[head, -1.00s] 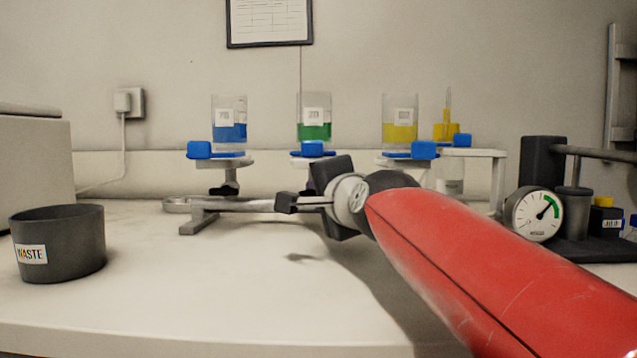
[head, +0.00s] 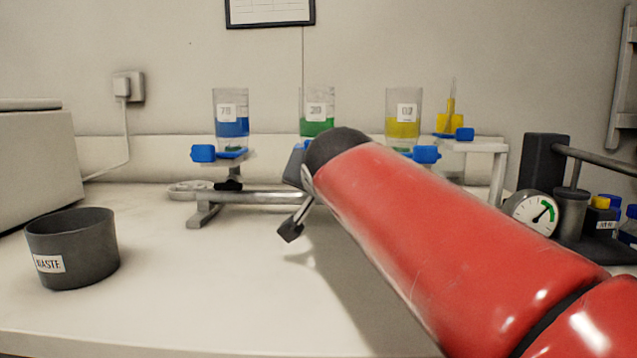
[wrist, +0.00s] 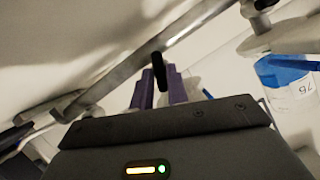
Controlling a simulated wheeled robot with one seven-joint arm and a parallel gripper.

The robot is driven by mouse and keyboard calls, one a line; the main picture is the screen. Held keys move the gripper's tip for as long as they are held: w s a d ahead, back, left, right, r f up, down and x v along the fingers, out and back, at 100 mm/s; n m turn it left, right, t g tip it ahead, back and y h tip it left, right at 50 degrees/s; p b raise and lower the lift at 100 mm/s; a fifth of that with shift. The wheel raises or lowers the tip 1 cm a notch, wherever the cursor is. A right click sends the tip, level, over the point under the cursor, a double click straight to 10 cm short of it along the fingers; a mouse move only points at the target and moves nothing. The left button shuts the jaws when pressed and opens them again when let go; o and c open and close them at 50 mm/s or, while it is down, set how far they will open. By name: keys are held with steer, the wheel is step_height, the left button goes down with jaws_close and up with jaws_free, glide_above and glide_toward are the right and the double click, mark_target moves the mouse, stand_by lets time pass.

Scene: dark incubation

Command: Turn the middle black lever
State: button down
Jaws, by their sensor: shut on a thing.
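The middle black lever (wrist: 158,72) shows in the wrist view on the metal rail, standing between the purple fingers of my gripper (wrist: 161,88). The gripper is shut on it. In the head view my red arm covers the middle lever and most of the gripper, in front of the green-filled cylinder (head: 317,127). The left black lever (head: 229,185) sits below the blue-filled cylinder (head: 231,127), free of my gripper. The right lever under the yellow-filled cylinder (head: 403,130) is hidden by my arm.
A metal rail (head: 250,196) runs on a stand across the bench. A dark waste cup (head: 90,262) stands at left. A pressure gauge (head: 532,213) and a dark stand (head: 543,165) are at right.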

steer(key=shift+a+n+h, duration=0.15)
steer(key=shift+n+h, duration=0.85)
steer(key=shift+n, duration=0.5)
steer(key=c, duration=1.5)
jaws_free()
steer(key=shift+w+f, duration=0.1)
steer(key=shift+w, duration=0.05)
steer(key=shift+o, duration=0.2)
steer(key=v, duration=0.8)
steer(key=shift+b, duration=0.35)
